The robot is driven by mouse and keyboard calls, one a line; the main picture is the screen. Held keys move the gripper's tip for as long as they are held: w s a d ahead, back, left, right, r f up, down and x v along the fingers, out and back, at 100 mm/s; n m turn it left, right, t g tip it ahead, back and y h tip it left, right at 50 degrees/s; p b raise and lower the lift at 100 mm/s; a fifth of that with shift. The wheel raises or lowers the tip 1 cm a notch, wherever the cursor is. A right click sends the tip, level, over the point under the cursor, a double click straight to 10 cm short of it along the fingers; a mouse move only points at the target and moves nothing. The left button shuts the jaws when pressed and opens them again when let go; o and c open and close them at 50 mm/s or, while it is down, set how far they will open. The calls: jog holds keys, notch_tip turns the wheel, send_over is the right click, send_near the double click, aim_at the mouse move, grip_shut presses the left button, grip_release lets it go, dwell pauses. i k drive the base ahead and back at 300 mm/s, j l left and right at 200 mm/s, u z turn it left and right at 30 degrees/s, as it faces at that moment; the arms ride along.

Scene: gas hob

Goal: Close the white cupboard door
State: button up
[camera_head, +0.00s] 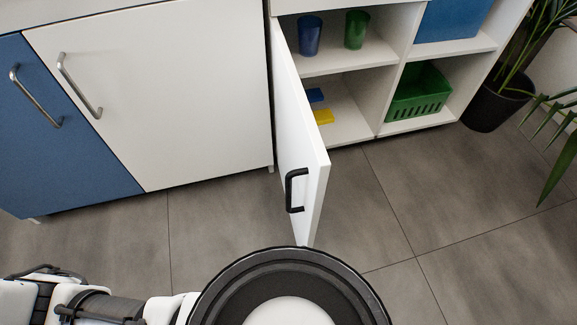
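The white cupboard door (297,135) stands wide open, swung out from the left side of the white shelf unit (377,105) towards me. Its black handle (296,190) is near the free edge, on the face turned to the left. Part of my arm shows at the bottom left, apart from the door. My gripper cannot be made out in this view.
Inside the unit are a blue cup (310,36), a green cup (356,30), a green basket (420,93) and small blue and yellow pieces. Left is a closed cabinet with a white door (165,95) and a blue door (55,140). A potted plant (493,105) stands right. The grey floor (450,215) is clear.

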aim_at(304, 163)
jog(key=k+j+z, duration=0.15)
jog(key=j, duration=0.3)
jog(key=j+z, duration=0.15)
jog(key=j, duration=0.3)
jog(key=k+j+z, duration=0.15)
jog(key=j, duration=0.25)
jog(key=k+j+z, duration=0.15)
jog(key=j, duration=0.3)
jog(key=k+j+z, duration=0.15)
jog(key=k+j, duration=0.1)
jog(key=j, duration=0.1)
